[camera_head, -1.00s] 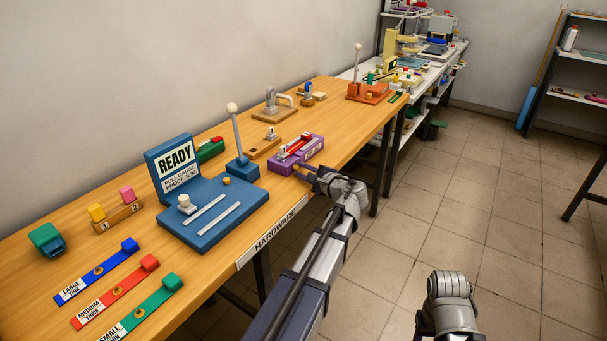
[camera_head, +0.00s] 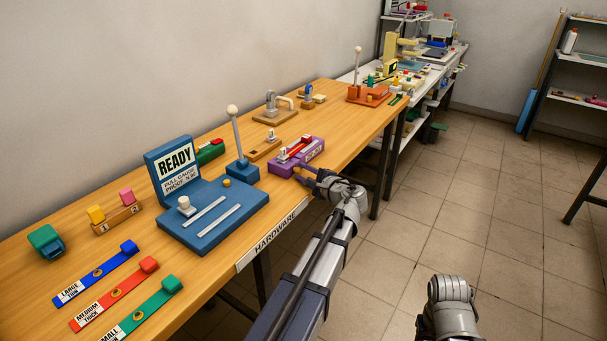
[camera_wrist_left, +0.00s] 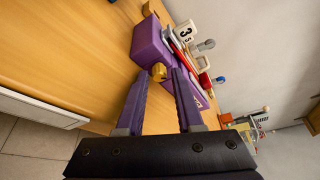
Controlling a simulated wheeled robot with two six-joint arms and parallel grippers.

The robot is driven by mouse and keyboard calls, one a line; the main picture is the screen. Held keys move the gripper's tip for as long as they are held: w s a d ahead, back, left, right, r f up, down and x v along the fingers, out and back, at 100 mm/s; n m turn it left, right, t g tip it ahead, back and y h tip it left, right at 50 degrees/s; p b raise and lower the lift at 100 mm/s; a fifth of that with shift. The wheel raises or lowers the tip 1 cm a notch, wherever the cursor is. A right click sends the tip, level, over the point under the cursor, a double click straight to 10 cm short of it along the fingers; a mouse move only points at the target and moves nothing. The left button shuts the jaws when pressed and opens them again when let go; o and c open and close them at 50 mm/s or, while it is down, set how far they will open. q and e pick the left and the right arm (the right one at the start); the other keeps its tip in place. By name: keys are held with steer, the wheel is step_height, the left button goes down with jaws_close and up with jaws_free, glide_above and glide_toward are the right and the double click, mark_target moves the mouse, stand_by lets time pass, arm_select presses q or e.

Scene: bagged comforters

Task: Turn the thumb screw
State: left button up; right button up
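The purple fixture (camera_head: 283,167) sits near the table's front edge, with red and white parts on top. It also shows in the left wrist view (camera_wrist_left: 150,45). A small brass-coloured knob (camera_wrist_left: 158,72), which looks like the thumb screw, sticks out of its side. My left gripper (camera_head: 304,174) is beside the fixture's front right side. In the left wrist view its two purple-grey fingers (camera_wrist_left: 160,74) are apart, with the knob between or just beyond their tips. I cannot tell whether they touch it. Only a grey part of my right arm shows at lower right.
A blue gauge stand (camera_head: 215,210) marked READY, with a tall white-knobbed lever, stands left of the fixture. An orange lever base (camera_head: 368,94) is further back. Colour strips (camera_head: 110,290) lie at front left. The floor right of the table is clear.

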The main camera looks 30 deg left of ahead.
arm_select(q)
steer(key=shift+w+r+m+g+h+p, duration=0.15)
steer(key=shift+m+g+p, duration=0.15)
steer(key=shift+m+p, duration=0.3)
steer(key=shift+r+m+g+h+p, duration=0.15)
steer(key=shift+m+g+p, duration=0.15)
steer(key=shift+m+p, duration=0.3)
steer(key=shift+w+m+g+p, duration=0.1)
steer(key=shift+m+g+p, duration=0.55)
steer(key=shift+m, duration=0.15)
steer(key=shift+w+m+g+h+p, duration=0.25)
steer(key=shift+m+g+p, duration=0.2)
steer(key=shift+m, duration=0.35)
steer(key=m+g, duration=0.1)
steer(key=m, duration=0.1)
steer(key=shift+w+m+g+p, duration=0.2)
steer(key=shift+m+g+p, duration=0.1)
steer(key=shift+g, duration=0.1)
steer(key=p+v, duration=0.3)
steer(key=v, duration=0.5)
steer(key=s+d+f+n+h+b, duration=0.2)
steer(key=s+d+f+n+h, duration=0.6)
steer(key=s+d+f, duration=0.5)
steer(key=shift+s+d+f+n, duration=0.15)
steer(key=shift+s+d+n, duration=0.85)
steer(key=shift+s+d, duration=0.95)
